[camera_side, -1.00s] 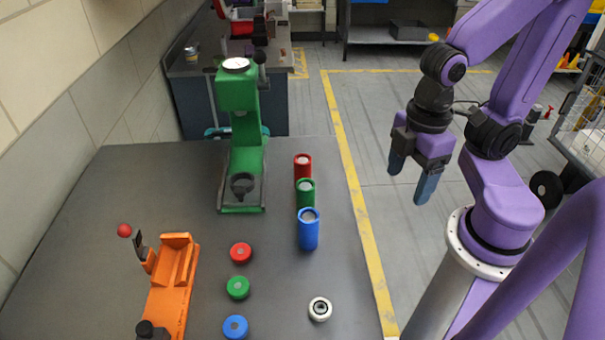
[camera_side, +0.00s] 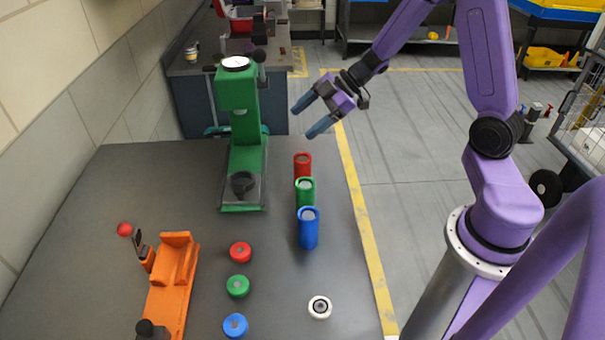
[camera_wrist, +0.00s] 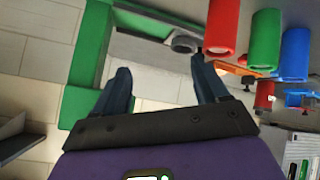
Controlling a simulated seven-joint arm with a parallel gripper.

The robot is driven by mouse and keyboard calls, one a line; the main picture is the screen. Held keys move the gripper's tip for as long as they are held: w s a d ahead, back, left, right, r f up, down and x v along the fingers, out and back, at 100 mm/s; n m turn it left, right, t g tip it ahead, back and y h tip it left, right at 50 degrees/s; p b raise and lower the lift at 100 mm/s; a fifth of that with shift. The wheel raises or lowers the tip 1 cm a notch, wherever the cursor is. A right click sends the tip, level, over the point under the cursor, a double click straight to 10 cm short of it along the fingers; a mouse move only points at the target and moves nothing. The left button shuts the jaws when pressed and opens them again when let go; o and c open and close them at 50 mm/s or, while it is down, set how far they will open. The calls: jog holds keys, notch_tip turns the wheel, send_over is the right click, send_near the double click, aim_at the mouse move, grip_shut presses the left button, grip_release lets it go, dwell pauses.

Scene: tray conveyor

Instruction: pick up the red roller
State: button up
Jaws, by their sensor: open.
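The red roller (camera_side: 303,168) stands upright on the grey table, the farthest of three in a row in the side view. The green roller (camera_side: 306,194) and the blue roller (camera_side: 308,232) stand nearer. My gripper (camera_side: 303,122) is open and empty, tilted with its fingers toward the left. In the side view it appears above the red roller in the picture, apart from it. In the wrist view the red roller (camera_wrist: 222,28) lies at the upper right, outside the finger gap (camera_wrist: 160,64).
A green press (camera_side: 240,130) stands left of the rollers. Red (camera_side: 240,252), green (camera_side: 238,286) and blue (camera_side: 235,326) discs lie in front. A white ring (camera_side: 320,307) lies at the front right, an orange fixture (camera_side: 172,285) at the left. The table's right part is mostly clear.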

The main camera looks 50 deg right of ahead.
jog(key=s+d+f+g+y, duration=0.2)
jog(key=s+d+g+y, duration=0.1)
jog(key=s+d+y, duration=0.3)
jog(key=h, duration=0.1)
send_near(297, 175)
jog(key=shift+n+g, duration=0.3)
jog(key=x, duration=0.4)
jog(key=shift+w+a+f, duration=0.1)
jog(key=shift+f, duration=0.15)
jog(key=shift+w+x, duration=0.2)
jog(key=shift+x, duration=1.15)
jog(key=shift+w+x, duration=0.2)
jog(key=shift+x, duration=1.2)
jog(key=c, duration=1.2)
